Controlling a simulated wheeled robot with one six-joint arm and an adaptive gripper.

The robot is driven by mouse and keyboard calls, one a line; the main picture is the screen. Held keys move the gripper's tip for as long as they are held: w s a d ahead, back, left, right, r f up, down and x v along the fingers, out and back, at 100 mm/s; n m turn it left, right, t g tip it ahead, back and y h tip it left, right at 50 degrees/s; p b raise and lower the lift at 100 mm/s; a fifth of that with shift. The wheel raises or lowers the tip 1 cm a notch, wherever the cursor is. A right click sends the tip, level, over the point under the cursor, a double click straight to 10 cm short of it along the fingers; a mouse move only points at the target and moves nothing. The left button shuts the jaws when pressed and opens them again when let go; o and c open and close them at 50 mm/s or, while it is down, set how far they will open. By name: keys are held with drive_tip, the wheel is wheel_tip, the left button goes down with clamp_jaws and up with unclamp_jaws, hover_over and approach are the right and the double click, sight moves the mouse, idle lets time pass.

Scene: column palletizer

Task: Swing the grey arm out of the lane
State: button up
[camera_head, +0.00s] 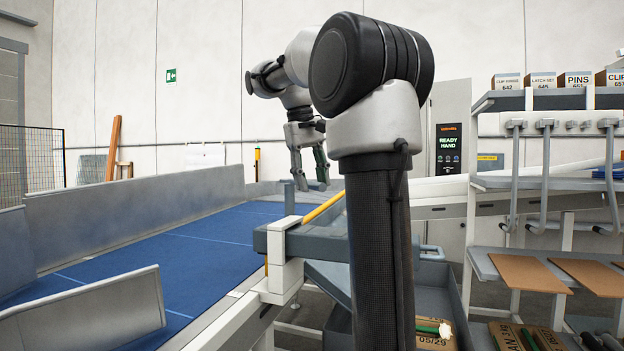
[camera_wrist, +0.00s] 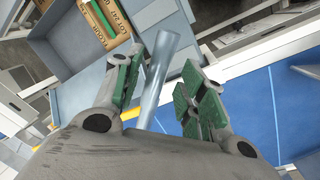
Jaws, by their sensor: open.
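My gripper (camera_head: 309,178) is open at the right side of the blue lane (camera_head: 175,250). A blue-grey arm (camera_head: 315,243) with a yellow strip lies below it, by a white post at the lane's right edge. A short grey upright (camera_head: 289,197) stands just below the fingers. In the wrist view, a smooth grey bar (camera_wrist: 158,72) runs between the green-padded fingers, with a gap visible on the right. I cannot tell whether the left pad touches it. My arm hides part of the blue-grey arm in the head view.
Grey side walls (camera_head: 140,205) bound the lane, and a low grey panel (camera_head: 90,312) stands at the near left. A shelf rack (camera_head: 540,183) with boxes is on the right. A screen (camera_head: 448,148) reads "READY HAND". A tray with boxes (camera_head: 432,340) sits low right.

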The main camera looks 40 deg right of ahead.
wheel_tip(320, 180, up, 7)
drive_tip(key=a, duration=0.1)
drive_tip(key=shift+w+a+r, duration=0.2)
idle(0.6)
